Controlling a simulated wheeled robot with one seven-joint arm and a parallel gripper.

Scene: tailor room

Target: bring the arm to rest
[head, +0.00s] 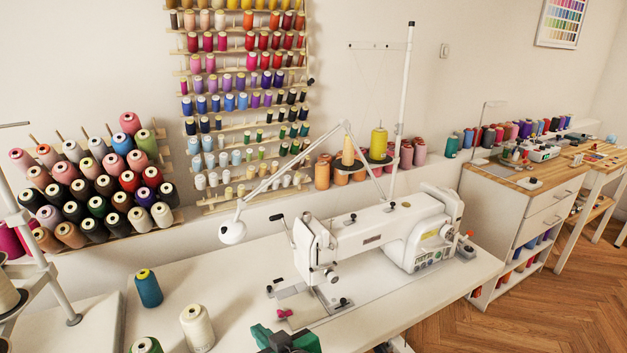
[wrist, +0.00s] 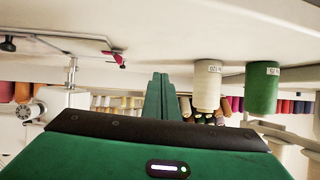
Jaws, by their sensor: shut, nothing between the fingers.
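My gripper (wrist: 160,98) is green, and its fingers are together with nothing between them in the wrist view. In the head view, green and black parts of my arm show at the bottom edge, in front of the white table (head: 240,270); the fingertips cannot be made out there. The wrist view looks upside down, with the table surface along its top. A cream spool (wrist: 207,88) and a green spool (wrist: 262,88) show to the right of the fingers, apart from them.
A white sewing machine (head: 375,240) stands on the table. A small pink item (head: 284,313) lies by its needle end. A teal spool (head: 148,288), the cream spool (head: 197,328) and the green spool (head: 146,345) stand at front left. A lamp (head: 232,232) hangs over the table.

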